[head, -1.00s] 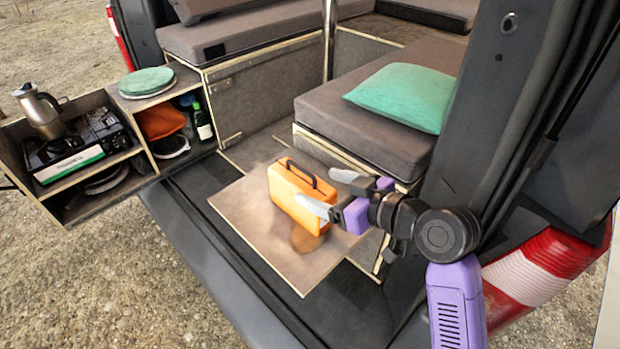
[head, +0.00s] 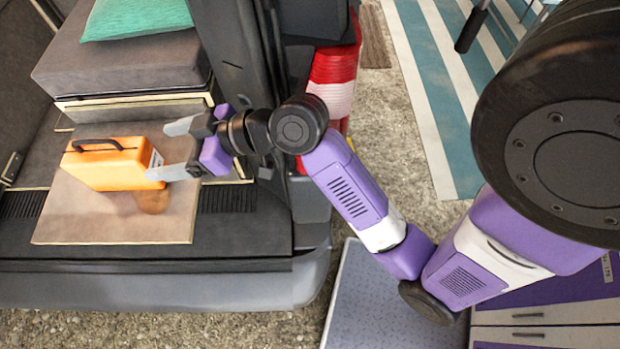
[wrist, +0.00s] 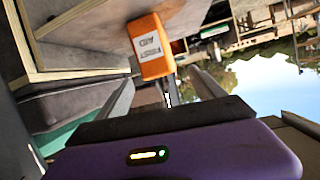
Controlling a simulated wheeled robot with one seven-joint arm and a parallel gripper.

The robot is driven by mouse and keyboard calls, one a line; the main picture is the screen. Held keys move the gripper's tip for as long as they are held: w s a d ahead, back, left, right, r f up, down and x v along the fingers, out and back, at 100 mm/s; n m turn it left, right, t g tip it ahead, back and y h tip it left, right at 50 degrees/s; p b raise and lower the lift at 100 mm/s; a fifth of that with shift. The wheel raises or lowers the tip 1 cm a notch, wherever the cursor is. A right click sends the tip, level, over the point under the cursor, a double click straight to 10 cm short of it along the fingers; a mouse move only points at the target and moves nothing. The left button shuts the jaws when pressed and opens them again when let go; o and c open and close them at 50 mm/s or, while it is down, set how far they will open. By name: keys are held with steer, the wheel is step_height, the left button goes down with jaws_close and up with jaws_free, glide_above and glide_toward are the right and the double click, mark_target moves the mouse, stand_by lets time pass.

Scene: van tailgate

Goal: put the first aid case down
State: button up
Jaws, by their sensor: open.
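The orange first aid case (head: 108,168) stands upright on a wooden board (head: 75,222) on the van's tailgate floor, its black handle on top. My gripper (head: 168,150) is open to the right of the case, its two pale fingers pointing toward the case's labelled end. In the wrist view the case (wrist: 153,62) shows its "FIRST AID" label, beyond the fingers (wrist: 165,90). The fingers appear clear of the case, though the nearer one overlaps its edge in the head view.
A grey cushioned bench (head: 135,65) with a green pillow (head: 135,15) is behind the case. The van's dark pillar (head: 240,60) and red tail light (head: 333,85) stand close to my arm. The board's front part is bare.

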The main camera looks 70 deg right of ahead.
steer(key=s+a+f+m+h, duration=0.1)
steer(key=s+f+m+h, duration=0.1)
steer(key=s+f, duration=0.35)
steer(key=s+a+f+m+h, duration=0.2)
steer(key=s+f, duration=0.1)
steer(key=s, duration=0.5)
steer(key=s+r+n, duration=0.1)
steer(key=s+r, duration=0.1)
steer(key=s, duration=0.5)
steer(key=s+a+r+n+t, duration=0.1)
steer(key=s+r, duration=0.1)
steer(key=s, duration=0.5)
steer(key=shift+s+a+r+y, duration=0.2)
steer(key=shift+a+r+y, duration=0.1)
steer(key=shift+y, duration=0.1)
steer(key=shift+f, duration=0.1)
step_height(320, 180, down, 2)
steer(key=b, duration=0.2)
steer(key=shift+f+b, duration=0.25)
steer(key=shift+b, duration=0.05)
steer(key=shift+r, duration=0.2)
steer(key=shift+c, duration=0.2)
